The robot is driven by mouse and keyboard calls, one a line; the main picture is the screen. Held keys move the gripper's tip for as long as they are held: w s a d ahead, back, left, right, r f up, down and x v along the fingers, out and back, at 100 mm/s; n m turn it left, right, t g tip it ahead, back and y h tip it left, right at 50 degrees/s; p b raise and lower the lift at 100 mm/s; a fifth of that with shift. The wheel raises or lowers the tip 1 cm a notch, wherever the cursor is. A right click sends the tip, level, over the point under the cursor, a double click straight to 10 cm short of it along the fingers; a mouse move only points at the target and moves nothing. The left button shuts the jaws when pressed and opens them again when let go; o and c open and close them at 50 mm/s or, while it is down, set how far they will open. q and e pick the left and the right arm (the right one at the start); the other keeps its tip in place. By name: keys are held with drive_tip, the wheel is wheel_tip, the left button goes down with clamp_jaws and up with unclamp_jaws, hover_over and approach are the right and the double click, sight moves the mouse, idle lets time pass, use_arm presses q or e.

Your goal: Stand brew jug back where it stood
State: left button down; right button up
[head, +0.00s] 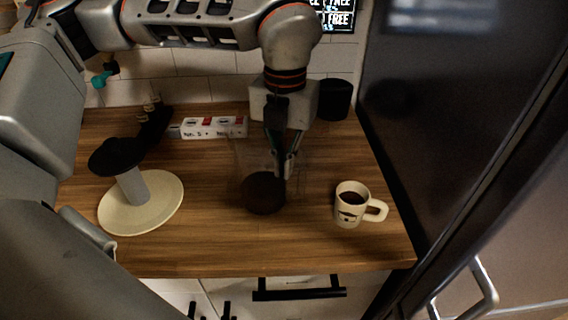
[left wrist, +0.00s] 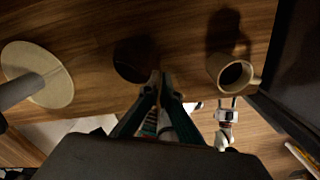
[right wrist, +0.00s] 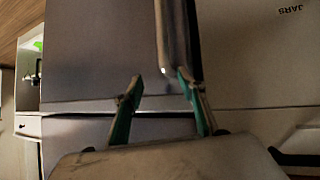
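The brew jug (head: 263,193) is clear glass with dark coffee in its bottom, near the middle of the wooden counter. Its glass walls are faint, and I cannot tell whether its base touches the wood. In the left wrist view its dark coffee (left wrist: 133,60) shows just left of the fingertips. My left gripper (head: 284,170) points down at the jug's right side; its fingertips (left wrist: 161,80) are close together, apparently on the thin handle.
A cream mug (head: 349,208) of coffee stands right of the jug. A stand with a round cream base (head: 160,207) and black top is at left. A white box (head: 214,128) and black canister (head: 334,100) are behind. The front middle counter is clear.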

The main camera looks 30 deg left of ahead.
use_arm(q)
drive_tip(key=shift+f, duration=0.25)
drive_tip(key=c, duration=2.3)
unclamp_jaws()
wheel_tip(320, 180, up, 12)
drive_tip(key=shift+d+r, duration=0.1)
drive_tip(key=shift+r, duration=0.1)
drive_tip(key=shift+s+f, duration=0.1)
drive_tip(key=shift+s, duration=0.05)
